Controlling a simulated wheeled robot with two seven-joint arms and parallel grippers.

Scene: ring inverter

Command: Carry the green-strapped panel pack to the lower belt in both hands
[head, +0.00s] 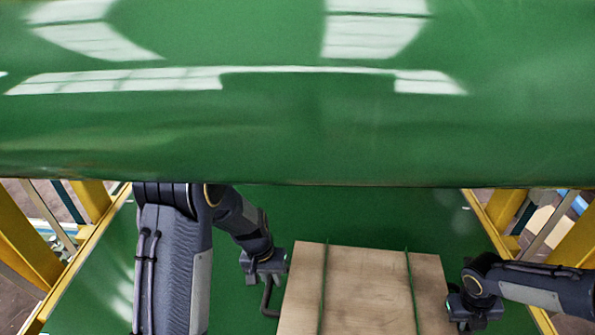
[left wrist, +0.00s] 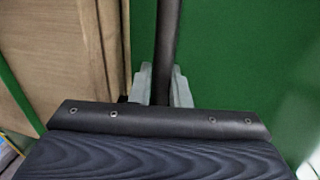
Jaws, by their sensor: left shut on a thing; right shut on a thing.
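The panel pack (head: 370,285) is a pale wooden slab with two green straps, low in the head view over the green lower belt (head: 340,212); I cannot tell whether it rests on the belt or hangs above it. My left gripper (head: 266,278) is at the pack's left side, shut on a dark bar handle. In the left wrist view, its grey fingers (left wrist: 164,88) close around the black handle bar (left wrist: 168,45), with the pack (left wrist: 65,55) to the left. My right gripper (head: 460,306) is shut at the pack's right side; its grip is largely hidden.
A large glossy green upper belt (head: 290,120) spans the top of the head view and hides what lies behind it. Yellow frame rails (head: 75,262) (head: 510,255) flank the lower belt. Bare green belt shows beyond the pack and to its left.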

